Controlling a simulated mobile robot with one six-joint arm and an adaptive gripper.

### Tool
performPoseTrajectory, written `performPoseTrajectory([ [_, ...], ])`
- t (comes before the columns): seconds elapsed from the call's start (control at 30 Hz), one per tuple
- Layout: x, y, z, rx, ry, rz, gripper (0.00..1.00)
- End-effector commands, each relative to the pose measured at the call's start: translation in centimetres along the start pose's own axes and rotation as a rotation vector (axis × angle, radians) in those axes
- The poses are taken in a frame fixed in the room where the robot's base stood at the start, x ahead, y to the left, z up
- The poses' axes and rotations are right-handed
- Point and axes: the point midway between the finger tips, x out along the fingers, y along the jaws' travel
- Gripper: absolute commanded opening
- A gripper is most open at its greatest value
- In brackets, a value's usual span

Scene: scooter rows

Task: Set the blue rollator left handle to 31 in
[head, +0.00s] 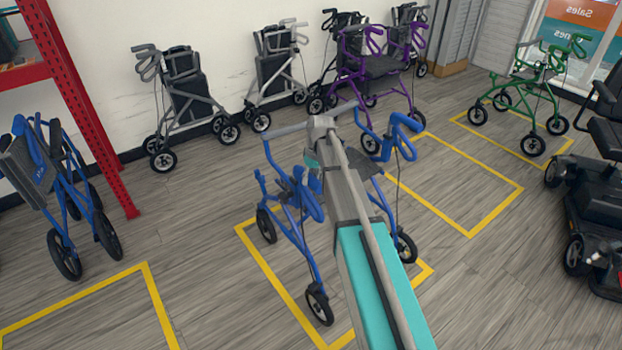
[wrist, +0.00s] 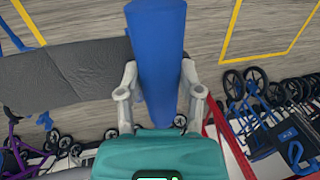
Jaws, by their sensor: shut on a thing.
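The blue rollator (head: 303,250) stands upright on the floor inside a yellow-outlined bay, partly hidden behind my arm. One blue handle (head: 402,125) shows to the right of my arm, and blue handle parts (head: 308,200) show to its left. In the wrist view, my gripper (wrist: 160,85) is shut on a thick blue handle (wrist: 158,45), with one finger on each side of it. In the head view the fingers are mostly hidden by my arm. I cannot read any height scale on the handle.
Another blue rollator (head: 65,190) stands at the left by a red rack (head: 85,110). Grey, black and purple rollators (head: 375,68) line the wall. A green rollator (head: 535,85) and a black scooter (head: 600,190) stand at the right. The grey floor between has free room.

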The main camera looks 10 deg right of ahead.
Motion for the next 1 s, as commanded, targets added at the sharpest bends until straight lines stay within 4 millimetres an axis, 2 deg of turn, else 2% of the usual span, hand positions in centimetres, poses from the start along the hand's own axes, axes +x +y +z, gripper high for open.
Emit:
performPoseTrajectory([
  [0.03, 0.2, -0.1, 0.3, 0.0, -0.005, 0.0, 0.53],
  [0.2, 0.1, -0.1, 0.2, 0.0, -0.004, 0.0, 0.82],
  [0.67, -0.1, 0.0, 0.1, 0.0, -0.002, 0.0, 0.82],
  [1.0, -1.7, -0.4, 0.1, 0.0, -0.002, 0.0, 0.82],
])
